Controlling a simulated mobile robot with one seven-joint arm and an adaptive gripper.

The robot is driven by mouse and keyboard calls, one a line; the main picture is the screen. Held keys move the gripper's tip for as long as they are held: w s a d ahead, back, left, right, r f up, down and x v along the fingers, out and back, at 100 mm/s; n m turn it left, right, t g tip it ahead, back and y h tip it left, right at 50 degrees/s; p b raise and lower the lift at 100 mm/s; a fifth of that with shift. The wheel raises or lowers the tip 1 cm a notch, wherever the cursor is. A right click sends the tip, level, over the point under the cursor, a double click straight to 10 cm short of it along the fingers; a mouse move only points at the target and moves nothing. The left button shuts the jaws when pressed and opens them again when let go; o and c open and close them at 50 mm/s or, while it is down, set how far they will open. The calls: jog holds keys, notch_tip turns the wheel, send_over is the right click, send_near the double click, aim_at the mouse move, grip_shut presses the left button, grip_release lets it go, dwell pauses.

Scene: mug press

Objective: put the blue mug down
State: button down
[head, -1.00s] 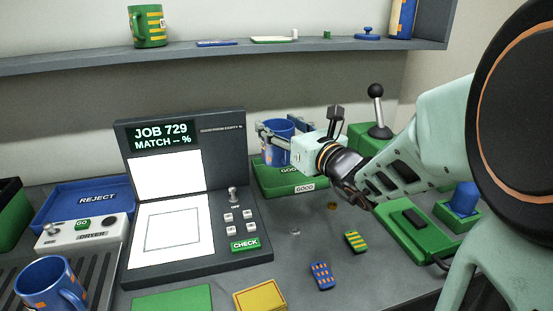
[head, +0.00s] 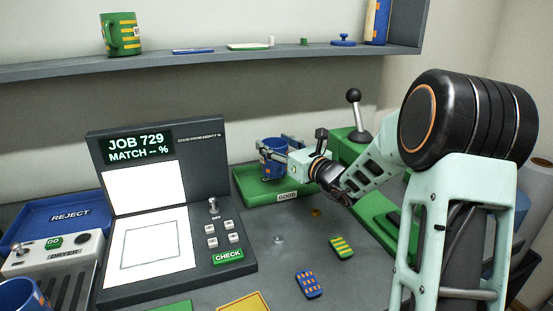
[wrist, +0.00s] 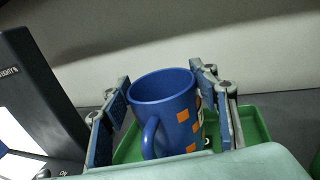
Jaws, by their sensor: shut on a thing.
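The blue mug (head: 269,163) with orange squares is upright between the fingers of my gripper (head: 284,149). In the wrist view the mug (wrist: 160,105) has a finger on each side, its handle facing the camera and its opening up. My gripper (wrist: 165,110) is shut on it. The mug is over the green tray labelled GOOD (head: 310,186), within its rim as seen from the head. Its base is partly hidden, so I cannot tell whether it touches the tray floor.
The press screen unit (head: 160,215) stands left of the tray. A green lever machine (head: 350,148) stands behind on the right. A blue REJECT tray (head: 40,222) and another blue mug (head: 18,296) are at the left. Small patterned blocks (head: 342,247) lie in front.

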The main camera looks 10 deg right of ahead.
jog(key=shift+w+d+f, duration=0.25)
jog(key=shift+w+f, duration=0.25)
jog(key=shift+f, duration=0.1)
jog(key=shift+f+b, duration=0.4)
jog(key=shift+f, duration=1.1)
jog(key=shift+f, duration=0.25)
jog(key=c, duration=0.8)
grip_release()
jog(key=shift+r, duration=0.15)
jog(key=shift+s+d, duration=0.1)
jog(key=shift+d, duration=0.05)
jog(key=p+v, duration=0.1)
jog(key=v, duration=1)
jog(key=shift+s+d, duration=0.15)
jog(key=shift+s, duration=0.2)
jog(key=shift+w+r, duration=0.1)
